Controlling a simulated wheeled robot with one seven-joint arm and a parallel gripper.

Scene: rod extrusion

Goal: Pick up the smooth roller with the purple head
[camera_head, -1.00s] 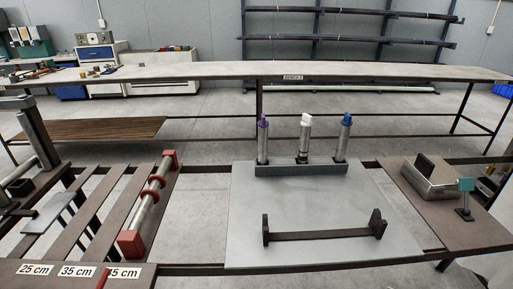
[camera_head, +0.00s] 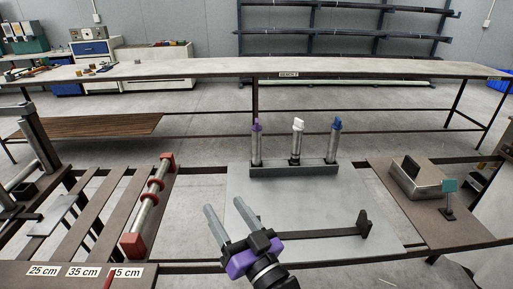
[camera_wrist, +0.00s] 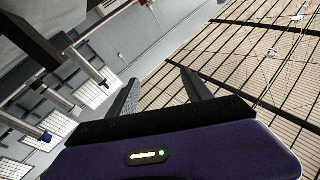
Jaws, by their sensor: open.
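The roller with the purple head (camera_head: 256,146) stands upright at the left end of a dark rack (camera_head: 294,170) on the grey plate. A white-headed roller (camera_head: 297,143) stands in the middle and a blue-headed one (camera_head: 335,142) at the right. I cannot tell surface texture at this size. My gripper (camera_head: 225,209) is open and empty, in front of the rack and nearer the camera. In the wrist view its two fingers (camera_wrist: 161,88) point up past the rollers. The purple-tipped roller (camera_wrist: 92,70) and the blue-tipped one (camera_wrist: 25,126) show at the left there.
A dark cradle with an upright end (camera_head: 363,222) lies on the grey plate, partly behind my gripper. A rod in red end blocks (camera_head: 148,207) lies left. A metal box (camera_head: 421,180) and a small teal-topped stand (camera_head: 449,195) are right. A long bench (camera_head: 200,70) runs behind.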

